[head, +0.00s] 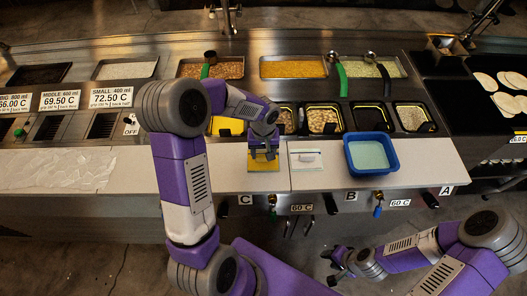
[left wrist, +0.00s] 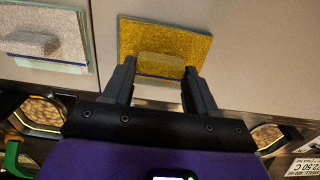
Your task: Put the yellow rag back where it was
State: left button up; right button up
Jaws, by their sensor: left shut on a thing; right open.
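The yellow rag (left wrist: 160,66) is a small folded block on a flat yellow mat (left wrist: 190,40) with a dark front edge. In the left wrist view my left gripper (left wrist: 160,76) has its two fingers at either end of the rag and is shut on it. In the head view my left gripper (head: 263,153) reaches down over the yellow mat (head: 263,166) on the white counter, hiding most of the rag. The rag looks low over the mat; whether it touches is unclear. My right gripper (head: 340,268) is open and empty, low in front of the counter.
A white rag (head: 307,158) lies on a pale mat right of the yellow one. A blue tub (head: 372,170) of pale liquid stands further right. Food pans (head: 322,120) line the counter behind. The counter's left part holds a crumpled clear sheet (head: 60,170).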

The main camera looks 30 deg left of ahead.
aim_at(263, 155)
pick_arm(q)
jog(key=shift+f, duration=0.2)
jog(key=o, duration=1.2)
jog(key=shift+r, duration=0.15)
jog(key=shift+r, duration=0.3)
notch_tip(263, 155, up, 12)
jog(key=shift+f+p, duration=0.2)
jog(key=shift+p, duration=0.5)
